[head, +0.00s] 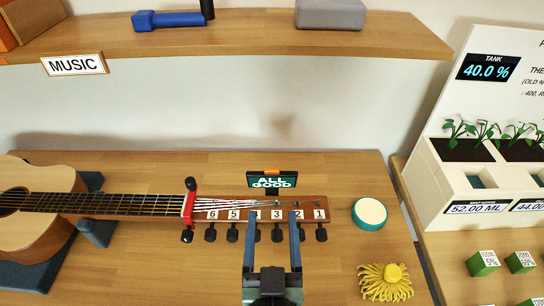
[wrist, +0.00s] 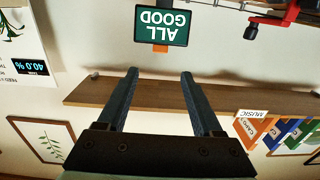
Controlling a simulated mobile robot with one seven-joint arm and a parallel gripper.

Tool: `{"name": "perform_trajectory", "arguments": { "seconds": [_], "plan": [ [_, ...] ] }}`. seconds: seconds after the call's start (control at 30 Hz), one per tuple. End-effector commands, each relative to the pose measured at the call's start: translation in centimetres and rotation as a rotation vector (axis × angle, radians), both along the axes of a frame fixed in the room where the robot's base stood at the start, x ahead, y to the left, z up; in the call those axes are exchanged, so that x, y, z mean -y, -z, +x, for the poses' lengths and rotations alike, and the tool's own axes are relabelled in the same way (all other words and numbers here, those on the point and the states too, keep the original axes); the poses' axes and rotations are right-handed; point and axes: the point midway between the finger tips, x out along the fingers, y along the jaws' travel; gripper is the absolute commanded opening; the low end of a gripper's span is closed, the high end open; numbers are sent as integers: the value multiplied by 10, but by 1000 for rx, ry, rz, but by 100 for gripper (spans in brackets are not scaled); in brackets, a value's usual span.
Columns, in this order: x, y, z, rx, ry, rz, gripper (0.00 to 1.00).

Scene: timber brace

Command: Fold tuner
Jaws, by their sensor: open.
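The tuner (head: 271,180) stands upright at the far edge of the guitar's headstock (head: 265,203), its dark green screen reading "ALL GOOD" and an orange piece on its top edge. In the wrist view the tuner (wrist: 162,25) appears upside down, beyond my fingertips and apart from them. My gripper (head: 272,214) is open and empty, its two fingers reaching over the headstock on the near side of the tuner. The fingers (wrist: 158,73) also show spread in the wrist view. They hide part of the headstock and some tuning pegs. Whether they touch it I cannot tell.
The guitar body (head: 45,230) rests on dark supports at left. A red capo (head: 188,207) sits at the neck's end. A shelf (head: 230,38) overhangs the back.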

Motion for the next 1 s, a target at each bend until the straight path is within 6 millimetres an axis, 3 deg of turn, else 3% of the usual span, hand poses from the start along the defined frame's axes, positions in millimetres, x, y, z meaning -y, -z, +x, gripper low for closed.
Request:
{"name": "perform_trajectory", "arguments": {
  "seconds": [0.7,1.0],
  "plan": [
    [-1,0,108,2,0,1,68],
    [-1,0,125,1,0,0,68]
  ]
}}
